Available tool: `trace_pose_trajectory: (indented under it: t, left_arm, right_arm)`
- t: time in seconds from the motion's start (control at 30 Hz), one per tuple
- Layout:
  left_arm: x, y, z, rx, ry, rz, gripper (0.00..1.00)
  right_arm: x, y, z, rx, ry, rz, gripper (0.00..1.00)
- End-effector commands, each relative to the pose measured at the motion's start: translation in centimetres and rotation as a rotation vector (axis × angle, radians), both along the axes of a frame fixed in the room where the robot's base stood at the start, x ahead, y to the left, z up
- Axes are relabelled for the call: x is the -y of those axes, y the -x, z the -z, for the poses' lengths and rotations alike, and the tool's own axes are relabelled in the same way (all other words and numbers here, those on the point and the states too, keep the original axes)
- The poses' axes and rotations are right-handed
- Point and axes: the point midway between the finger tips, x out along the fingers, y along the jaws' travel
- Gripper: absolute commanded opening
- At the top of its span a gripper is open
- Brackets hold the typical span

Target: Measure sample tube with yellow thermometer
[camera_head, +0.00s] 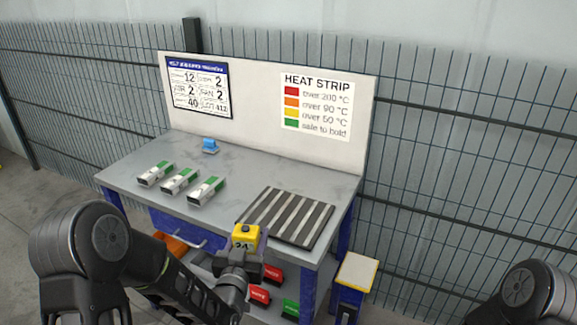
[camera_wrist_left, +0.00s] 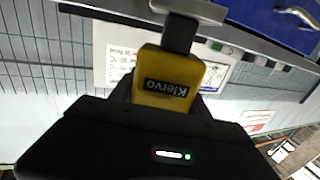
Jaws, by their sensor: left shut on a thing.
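My left gripper (camera_head: 243,264) is shut on the yellow thermometer (camera_head: 246,236) and holds it up in front of the table's front edge. In the left wrist view the thermometer (camera_wrist_left: 168,80) sits between the fingers, with a dark "Klervo" label and a grey end piece beyond it. Three pale tube pieces with green strips lie in a row on the grey table: the left one (camera_head: 155,174), the middle one (camera_head: 180,181) and the right one (camera_head: 206,191). I cannot tell which is the sample tube. My right gripper is out of view.
A dark striped rack (camera_head: 287,217) lies on the table's right part. A small blue device (camera_head: 210,146) stands at the back. A heat strip chart (camera_head: 317,103) hangs on the back panel. Red and green items (camera_head: 258,294) sit below. A small yellow-edged stand (camera_head: 357,272) is at right.

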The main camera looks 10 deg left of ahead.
Motion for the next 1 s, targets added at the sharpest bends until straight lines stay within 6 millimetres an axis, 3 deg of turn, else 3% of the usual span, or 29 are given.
trace_pose_trajectory:
  t: [0.17,0.37,0.67,0.87,1.0]
  left_arm:
    - [0.3,-0.4,-1.5,0.011,0.017,0.009,0.2]
    - [1.9,-1.3,-6.2,0.031,0.075,0.05,0.2]
    - [6.0,-0.7,-17.7,0.063,0.186,0.171,0.2]
    - [9.1,2.0,-25.3,0.076,0.231,0.263,0.2]
    - [11.3,4.9,-30.2,0.08,0.242,0.325,0.2]
  right_arm:
    - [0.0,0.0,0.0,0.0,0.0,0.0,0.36]
    - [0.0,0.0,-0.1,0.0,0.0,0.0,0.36]
    - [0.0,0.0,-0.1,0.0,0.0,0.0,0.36]
    - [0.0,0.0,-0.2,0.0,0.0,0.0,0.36]
    - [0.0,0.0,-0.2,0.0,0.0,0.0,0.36]
